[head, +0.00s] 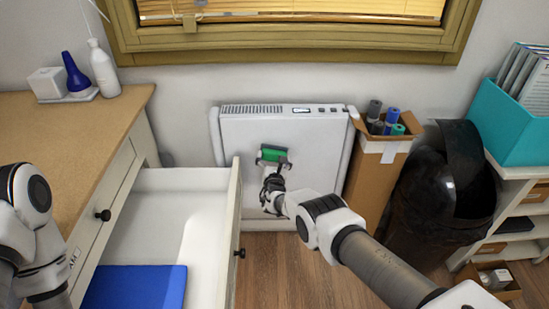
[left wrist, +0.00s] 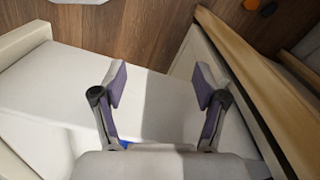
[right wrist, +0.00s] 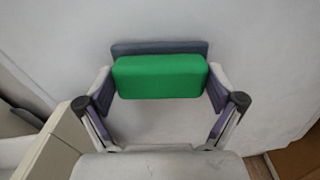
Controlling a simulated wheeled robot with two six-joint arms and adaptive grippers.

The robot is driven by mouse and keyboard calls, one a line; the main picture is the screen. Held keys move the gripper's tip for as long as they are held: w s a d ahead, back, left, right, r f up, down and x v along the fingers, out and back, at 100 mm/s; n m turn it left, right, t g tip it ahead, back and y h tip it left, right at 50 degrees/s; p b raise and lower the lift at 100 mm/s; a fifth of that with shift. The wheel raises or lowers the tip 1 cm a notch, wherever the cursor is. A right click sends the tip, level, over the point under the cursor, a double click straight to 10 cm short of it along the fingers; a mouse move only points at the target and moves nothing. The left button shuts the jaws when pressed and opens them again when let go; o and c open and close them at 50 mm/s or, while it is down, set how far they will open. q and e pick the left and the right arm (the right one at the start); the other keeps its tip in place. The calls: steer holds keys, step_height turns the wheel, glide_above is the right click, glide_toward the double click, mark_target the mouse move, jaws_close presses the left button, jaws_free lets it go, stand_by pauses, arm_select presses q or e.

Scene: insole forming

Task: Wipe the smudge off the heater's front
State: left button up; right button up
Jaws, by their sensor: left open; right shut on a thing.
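The white heater (head: 316,150) stands against the wall under the window, its pale front filling the right wrist view (right wrist: 240,40). My right gripper (head: 272,162) is at the heater's front, shut on a green block (head: 271,155) with a dark grey layer on its far side. In the right wrist view the block (right wrist: 160,77) sits between the two fingers (right wrist: 160,85), its grey side (right wrist: 160,47) facing the heater; I cannot tell whether it touches. I see no clear smudge; the block and gripper cover part of the front. My left gripper (left wrist: 160,88) is open and empty above the drawer.
An open white drawer (head: 233,205) with a blue item (head: 135,287) in it juts out left of the heater. A cardboard box of rolls (head: 370,175) and a black bin (head: 425,215) stand to the right. Wooden floor (head: 285,265) is clear below the heater.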

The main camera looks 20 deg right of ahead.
steer(key=p+v, duration=0.1)
steer(key=p, duration=0.1)
steer(key=p+v, duration=0.4)
steer(key=shift+r, duration=0.25)
steer(key=shift+s+p, duration=0.3)
steer(key=shift+p, duration=0.05)
steer(key=shift+s+a+f, duration=0.1)
steer(key=shift+s+f, duration=0.05)
steer(key=shift+s, duration=0.05)
steer(key=shift+f, duration=0.15)
steer(key=p+v, duration=0.2)
steer(key=v, duration=0.1)
steer(key=shift+p, duration=0.35)
